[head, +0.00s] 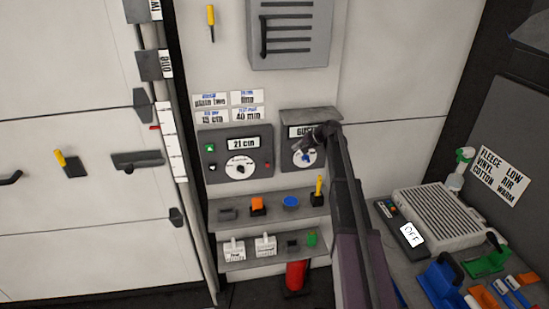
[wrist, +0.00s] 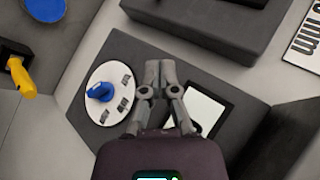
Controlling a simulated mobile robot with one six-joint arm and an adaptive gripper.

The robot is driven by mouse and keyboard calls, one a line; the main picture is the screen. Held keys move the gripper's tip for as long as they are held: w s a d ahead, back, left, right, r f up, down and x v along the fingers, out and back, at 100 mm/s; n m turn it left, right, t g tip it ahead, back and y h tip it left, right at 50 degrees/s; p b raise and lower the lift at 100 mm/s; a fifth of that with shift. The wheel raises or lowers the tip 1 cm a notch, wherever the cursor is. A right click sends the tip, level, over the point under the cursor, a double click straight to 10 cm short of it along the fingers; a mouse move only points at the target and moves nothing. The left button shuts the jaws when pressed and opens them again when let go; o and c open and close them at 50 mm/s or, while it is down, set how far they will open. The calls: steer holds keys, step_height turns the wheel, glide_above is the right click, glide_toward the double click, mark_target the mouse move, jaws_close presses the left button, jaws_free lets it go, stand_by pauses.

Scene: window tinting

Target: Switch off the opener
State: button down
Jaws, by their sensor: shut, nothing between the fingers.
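No thing in view is clearly labelled as the opener. My gripper (head: 318,140) is at the right wall panel (head: 287,160), which sits under a small hood and has a display partly hidden by my gripper. In the wrist view my gripper (wrist: 160,72) is shut and empty, in front of the panel between a white dial (wrist: 92,110) with a blue knob (wrist: 100,92) and a pale display (wrist: 205,110). The fingertips are apart from the blue knob. I cannot tell whether they touch the panel. The left wall panel (head: 207,161) has a "21 cm" display, a dial and green and red buttons.
Two shelves (head: 225,209) below the panels hold small items, including an orange block and a blue disc. A red cylinder (head: 296,275) stands beneath. At right, a bench carries a ribbed grey unit (head: 440,215), an "OFF" sign (head: 411,235) and coloured tools.

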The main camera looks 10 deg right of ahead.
mark_target(267, 165)
steer(key=shift+a, duration=0.1)
stand_by(0.3)
steer(key=s+a+b+x, duration=0.1)
steer(key=s+b+x, duration=0.1)
steer(key=b+x, duration=0.6)
steer(key=shift+s+b+x, duration=0.2)
steer(key=shift+b+x, duration=0.1)
steer(key=shift+x, duration=2.25)
steer(key=shift+a, duration=0.15)
